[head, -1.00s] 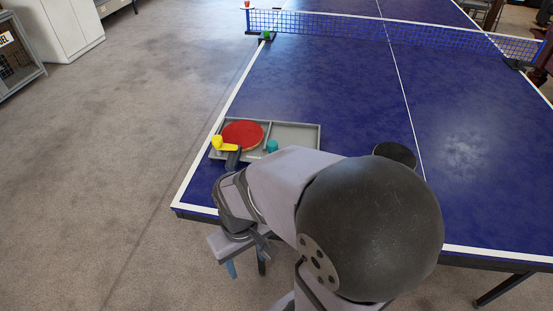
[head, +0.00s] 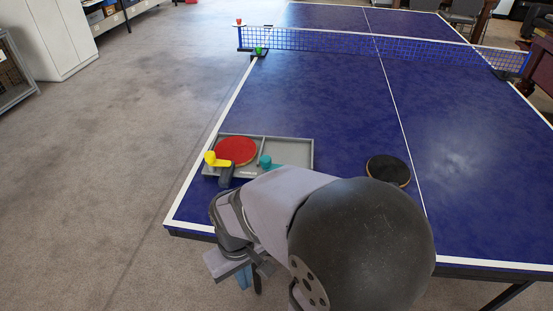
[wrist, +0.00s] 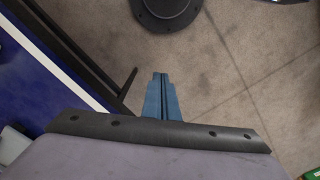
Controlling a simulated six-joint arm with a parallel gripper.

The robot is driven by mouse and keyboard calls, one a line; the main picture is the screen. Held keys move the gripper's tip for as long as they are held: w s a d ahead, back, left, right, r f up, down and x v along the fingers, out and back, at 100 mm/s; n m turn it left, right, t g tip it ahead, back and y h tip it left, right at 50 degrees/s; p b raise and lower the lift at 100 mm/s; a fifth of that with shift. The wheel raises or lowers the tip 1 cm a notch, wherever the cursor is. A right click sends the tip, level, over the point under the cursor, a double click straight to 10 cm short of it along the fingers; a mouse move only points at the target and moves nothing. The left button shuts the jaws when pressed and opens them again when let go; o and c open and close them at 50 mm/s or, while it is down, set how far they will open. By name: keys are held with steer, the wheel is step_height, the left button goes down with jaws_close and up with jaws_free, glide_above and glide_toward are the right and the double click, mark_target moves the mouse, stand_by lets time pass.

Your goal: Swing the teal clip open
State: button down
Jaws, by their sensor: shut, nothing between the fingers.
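The teal clip (head: 265,161) is at the middle of a grey tray (head: 292,141) on the near left of the blue table. Its upright knob is at the left, and its bar runs right, away from the red paddle (head: 236,150). A yellow clip (head: 210,157) at the tray's left has its bar across the paddle's dark handle. My gripper (head: 243,278) is beyond the table's near edge, over the floor, well apart from the tray. In the wrist view its blue fingers (wrist: 160,96) are together and empty.
A black paddle (head: 388,170) lies on the table (head: 340,100) to the right of the tray. The net (head: 380,47) crosses the table farther back. My arm covers part of the near edge. The carpet (head: 110,170) at left is clear.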

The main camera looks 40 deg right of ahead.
steer(key=s+d+r+m+g+p, duration=0.1)
steer(key=s+d+m+g+p, duration=0.15)
steer(key=d+p, duration=0.25)
steer(key=w+d+r+m+p, duration=0.1)
steer(key=w+d, duration=0.4)
steer(key=w+d+r+m+t+p, duration=0.1)
steer(key=w+d+p, duration=0.1)
steer(key=w+d, duration=0.2)
steer(key=w+d+r+m+t+p, duration=0.1)
steer(key=w+d, duration=0.4)
steer(key=shift+w+d, duration=0.3)
steer(key=w+d+r+m+t+h, duration=0.1)
steer(key=w+d+r, duration=0.3)
steer(key=w+d, duration=0.1)
steer(key=w+d+r+m+t+h, duration=0.1)
steer(key=w+d+r, duration=0.3)
steer(key=w, duration=0.4)
steer(key=shift+w+d+r+m+t+h, duration=0.2)
steer(key=shift+d+r+m+t+h, duration=0.3)
steer(key=shift+r+m, duration=0.3)
steer(key=shift+a, duration=0.15)
steer(key=shift+f, duration=0.1)
